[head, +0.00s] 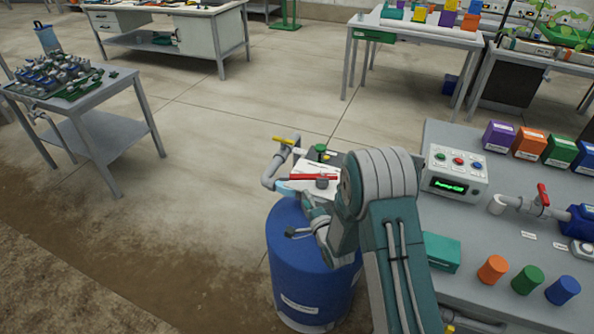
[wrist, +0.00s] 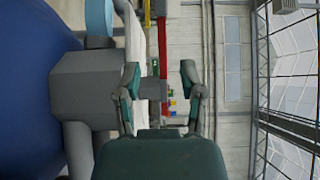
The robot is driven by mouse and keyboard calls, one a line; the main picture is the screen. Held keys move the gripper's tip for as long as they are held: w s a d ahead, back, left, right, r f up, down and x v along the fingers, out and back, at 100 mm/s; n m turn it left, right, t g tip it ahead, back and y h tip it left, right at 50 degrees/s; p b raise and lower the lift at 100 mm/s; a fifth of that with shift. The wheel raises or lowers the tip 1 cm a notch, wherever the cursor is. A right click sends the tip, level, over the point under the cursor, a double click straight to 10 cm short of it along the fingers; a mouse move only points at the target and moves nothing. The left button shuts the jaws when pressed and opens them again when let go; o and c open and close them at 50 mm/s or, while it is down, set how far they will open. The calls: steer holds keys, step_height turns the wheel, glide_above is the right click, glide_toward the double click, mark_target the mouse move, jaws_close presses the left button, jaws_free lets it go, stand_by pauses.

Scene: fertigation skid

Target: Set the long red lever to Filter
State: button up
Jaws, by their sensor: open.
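The long red lever (head: 313,177) lies across a grey hub above the blue drum, roughly level in the head view. In the wrist view the lever (wrist: 162,45) runs upright in the picture, beyond and between my fingers. My gripper (wrist: 160,82) is open, one finger on each side, with a grey block of the valve (wrist: 152,89) showing between them. I cannot tell whether the fingers touch it. In the head view my arm hides much of the gripper. No Filter marking is readable; a white plate (head: 318,190) lies under the lever.
The blue drum (head: 300,265) stands below the valve. A yellow lever (head: 284,140) on grey pipe is behind left. At right a bench (head: 470,222) holds a control box (head: 455,172), colored blocks and a smaller red-handled valve (head: 543,196). Floor to the left is open.

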mark_target(293, 175)
steer(key=x, duration=1)
steer(key=shift+w+a, duration=0.15)
steer(key=shift+w, duration=0.1)
jaws_close()
steer(key=shift+f, duration=0.1)
